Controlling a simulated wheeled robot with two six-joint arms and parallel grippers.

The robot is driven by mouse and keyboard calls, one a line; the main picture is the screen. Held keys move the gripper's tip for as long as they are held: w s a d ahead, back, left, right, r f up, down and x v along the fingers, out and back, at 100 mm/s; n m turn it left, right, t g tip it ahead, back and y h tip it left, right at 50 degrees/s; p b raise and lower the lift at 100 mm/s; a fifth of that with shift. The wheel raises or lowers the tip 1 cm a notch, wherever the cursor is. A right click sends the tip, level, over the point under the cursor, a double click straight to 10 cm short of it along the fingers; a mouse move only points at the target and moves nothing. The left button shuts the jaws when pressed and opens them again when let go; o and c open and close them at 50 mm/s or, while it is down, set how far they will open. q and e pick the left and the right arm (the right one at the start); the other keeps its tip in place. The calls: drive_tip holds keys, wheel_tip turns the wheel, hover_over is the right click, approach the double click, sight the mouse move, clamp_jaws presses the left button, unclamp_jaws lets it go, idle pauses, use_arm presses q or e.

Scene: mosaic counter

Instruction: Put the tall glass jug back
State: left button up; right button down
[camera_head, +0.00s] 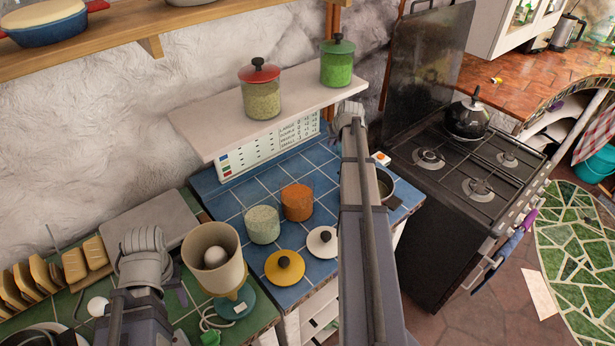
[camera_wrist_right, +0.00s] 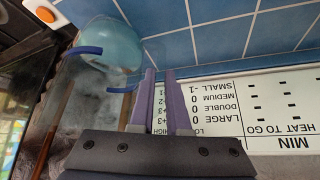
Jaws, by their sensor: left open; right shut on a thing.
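The tall glass jug (camera_wrist_right: 78,88) shows in the right wrist view as a clear body with blue handle parts and a pale teal round end. My right gripper (camera_wrist_right: 161,72) has its purple fingers close together at the jug's handle side; the exact grip on the clear glass is hard to see.
A shelf (camera_head: 200,128) holds a red-lidded jar (camera_head: 261,97) and a green jar (camera_head: 338,66). The blue-tiled counter (camera_head: 228,205) carries a pale canister (camera_head: 262,226), an orange canister (camera_head: 297,203), a yellow lid (camera_head: 272,272) and a white lid (camera_head: 317,247). A black stove (camera_head: 440,190) stands right.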

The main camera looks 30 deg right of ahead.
drive_tip(key=s+a, duration=0.1)
drive_tip(key=a, duration=1.4)
drive_tip(key=shift+s, duration=0.2)
drive_tip(key=shift+a, duration=0.2)
use_arm(q)
wheel_tip(320, 180, down, 3)
drive_tip(key=b, duration=0.3)
drive_tip(key=shift+f+b, duration=0.35)
use_arm(e)
drive_tip(key=f, duration=0.2)
drive_tip(key=a+f, duration=0.1)
drive_tip(key=shift+f, duration=0.35)
use_arm(q)
drive_tip(key=shift+r, duration=0.1)
use_arm(e)
drive_tip(key=shift+a+r, duration=0.1)
drive_tip(key=shift+r, duration=0.05)
drive_tip(key=c, duration=1.4)
unclamp_jaws()
drive_tip(key=o, duration=0.5)
drive_tip(key=shift+s, duration=0.1)
